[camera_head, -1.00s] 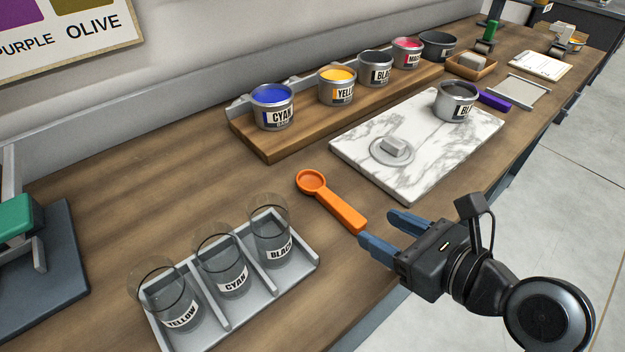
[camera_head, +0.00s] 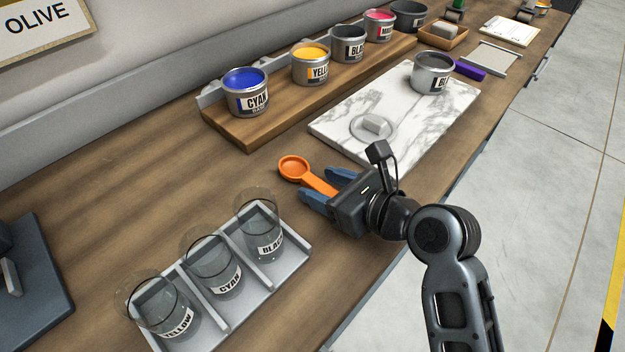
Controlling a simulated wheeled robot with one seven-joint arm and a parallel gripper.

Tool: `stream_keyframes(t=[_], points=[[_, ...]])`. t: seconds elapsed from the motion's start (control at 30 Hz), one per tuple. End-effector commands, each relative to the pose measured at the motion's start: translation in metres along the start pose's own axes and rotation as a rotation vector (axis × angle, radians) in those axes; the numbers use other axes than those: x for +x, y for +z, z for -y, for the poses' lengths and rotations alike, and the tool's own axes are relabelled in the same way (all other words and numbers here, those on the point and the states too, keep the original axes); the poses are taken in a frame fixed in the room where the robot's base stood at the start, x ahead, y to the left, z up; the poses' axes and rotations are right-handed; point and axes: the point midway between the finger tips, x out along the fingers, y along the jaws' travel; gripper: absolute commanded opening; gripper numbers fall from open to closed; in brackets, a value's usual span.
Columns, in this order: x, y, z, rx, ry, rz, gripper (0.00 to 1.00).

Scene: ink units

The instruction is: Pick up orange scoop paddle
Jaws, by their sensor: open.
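The orange scoop paddle (camera_head: 295,169) lies on the wooden table between the cup tray and the marble slab. Its round bowl is at the upper left, and its handle runs down to the right. My gripper (camera_head: 314,182) is open, with its two blue fingers pointing left toward the bowl. The handle passes between the fingers in the picture, and its far end is hidden by my gripper. I cannot tell whether the fingers touch the handle or how high they are above the table.
A grey tray (camera_head: 292,250) with labelled clear cups stands at the lower left. A marble slab (camera_head: 340,122) carries a grey tin (camera_head: 432,72). Behind, a wooden riser (camera_head: 285,122) holds several ink tins. The table's front edge runs below my gripper. Bare wood lies left of the scoop.

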Motion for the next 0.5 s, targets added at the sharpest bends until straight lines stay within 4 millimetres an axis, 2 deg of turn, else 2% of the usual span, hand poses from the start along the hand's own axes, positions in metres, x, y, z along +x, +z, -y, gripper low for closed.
stream_keyframes(t=[0.2,0.5], points=[[0.0009,0.0002,-0.0001,0.0,0.0,0.0,0.57],[0.0007,0.0002,-0.0002,0.0,0.0,0.0,0.29]])
